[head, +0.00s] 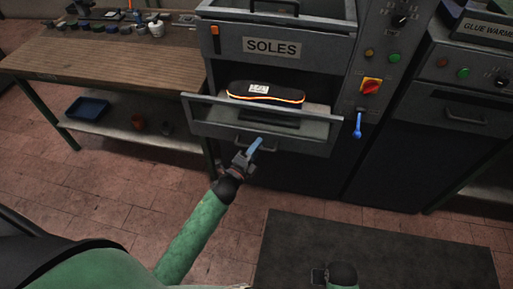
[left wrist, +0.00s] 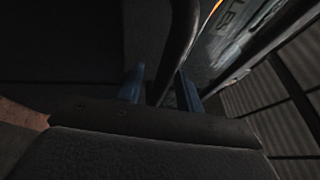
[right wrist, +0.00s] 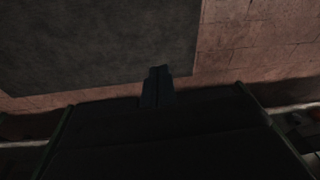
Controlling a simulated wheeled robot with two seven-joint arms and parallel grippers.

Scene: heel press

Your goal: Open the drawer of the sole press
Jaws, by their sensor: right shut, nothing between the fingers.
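The sole press (head: 226,75) is a grey cabinet labelled SOLES. Its drawer (head: 205,116) has a pale rim and a grey front, and how far it stands out is hard to tell. A dark handle (head: 244,142) runs along the lower front, and my gripper partly covers it. My left gripper (head: 256,146) is at this handle. In the left wrist view a dark bar, seemingly the handle (left wrist: 180,40), passes between its blue fingers (left wrist: 160,90), with a gap on the left side. My right gripper (right wrist: 157,88) is shut and empty, low above the floor mat.
A dark sole with a glowing orange edge (head: 265,93) lies behind the drawer's rim. A blue lever (head: 358,125) and a red-yellow switch (head: 371,86) are at the press's right. A wooden workbench (head: 110,57) stands left, a glue warmer (head: 485,27) right. A dark mat (head: 375,250) covers the front floor.

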